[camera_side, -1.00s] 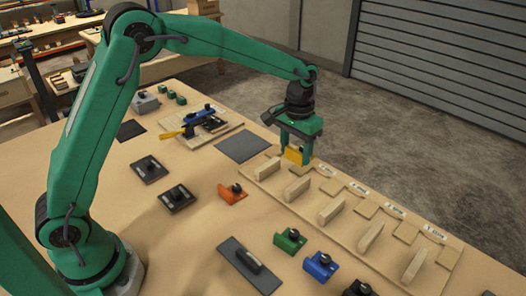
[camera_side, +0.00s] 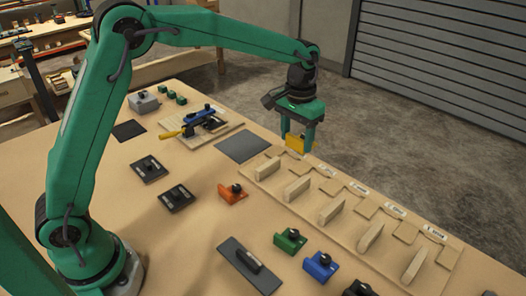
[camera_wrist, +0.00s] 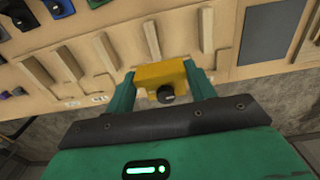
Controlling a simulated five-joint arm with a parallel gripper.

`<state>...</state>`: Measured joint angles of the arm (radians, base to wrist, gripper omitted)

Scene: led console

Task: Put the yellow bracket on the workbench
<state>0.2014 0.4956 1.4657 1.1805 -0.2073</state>
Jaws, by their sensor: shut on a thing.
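My gripper (camera_side: 297,141) is shut on the yellow bracket (camera_side: 294,143). It holds the bracket in the air above the far edge of the workbench (camera_side: 190,240), by the slotted wooden rack (camera_side: 330,190). In the wrist view the yellow bracket (camera_wrist: 160,75) sits between the two green fingers of my gripper (camera_wrist: 162,88), with its black knob facing the camera. The rack (camera_wrist: 85,35) shows behind it there. Whether the bracket touches the rack cannot be told.
An orange bracket (camera_side: 232,194), a green bracket (camera_side: 290,240) and a blue bracket (camera_side: 320,266) stand on the bench. A dark grey mat (camera_side: 243,147) lies bare left of the rack. A dark plate with a handle (camera_side: 249,265) lies in front. Bare bench shows between them.

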